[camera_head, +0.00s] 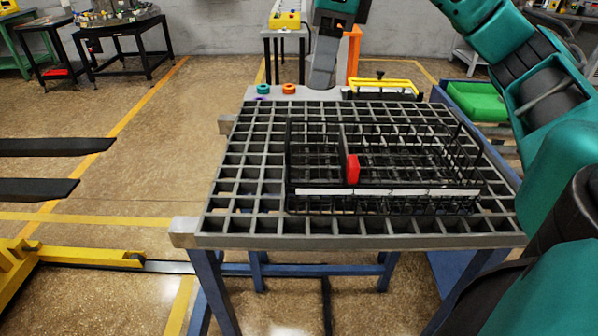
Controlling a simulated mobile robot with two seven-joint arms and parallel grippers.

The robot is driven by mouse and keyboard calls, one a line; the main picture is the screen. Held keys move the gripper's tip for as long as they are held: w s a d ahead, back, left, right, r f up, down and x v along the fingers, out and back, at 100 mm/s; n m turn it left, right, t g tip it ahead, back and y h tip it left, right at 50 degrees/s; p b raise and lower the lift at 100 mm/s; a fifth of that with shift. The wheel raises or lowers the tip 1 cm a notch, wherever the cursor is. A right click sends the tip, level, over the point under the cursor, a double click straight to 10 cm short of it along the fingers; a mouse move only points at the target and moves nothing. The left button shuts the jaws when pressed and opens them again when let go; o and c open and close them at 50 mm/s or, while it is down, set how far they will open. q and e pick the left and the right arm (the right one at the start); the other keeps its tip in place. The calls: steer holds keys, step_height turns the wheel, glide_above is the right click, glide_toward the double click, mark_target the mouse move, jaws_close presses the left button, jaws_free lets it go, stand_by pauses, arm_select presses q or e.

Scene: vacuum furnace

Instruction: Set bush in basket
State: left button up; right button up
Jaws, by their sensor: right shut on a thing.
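My right gripper (321,78) is grey and points down behind the grid table, low by the right part of a light grey plate (300,95). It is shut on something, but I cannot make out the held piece. On the plate to its left are small ring-shaped bushes: a teal one (263,88), an orange one (289,89) and a partly hidden purple one (262,98). The black wire basket (390,192) stands on the table, with a white strip on its front and a red piece (352,169) at its divider. My left gripper is not in view.
The grid-topped table (245,180) is bare left of the basket. A yellow-and-black item (384,87) and an orange upright (351,55) stand behind it. A green bin (474,101) is at the right. Dark forks (45,147) jut in from the left.

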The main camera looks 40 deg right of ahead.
steer(key=shift+w+f, duration=0.15)
steer(key=shift+f, duration=0.3)
steer(key=f+b, duration=0.1)
steer(key=f, duration=0.3)
steer(key=f+b, duration=0.1)
steer(key=f, duration=0.4)
steer(key=f+b, duration=0.1)
steer(key=f, duration=0.3)
steer(key=shift+s+f, duration=0.3)
steer(key=shift+f, duration=2.65)
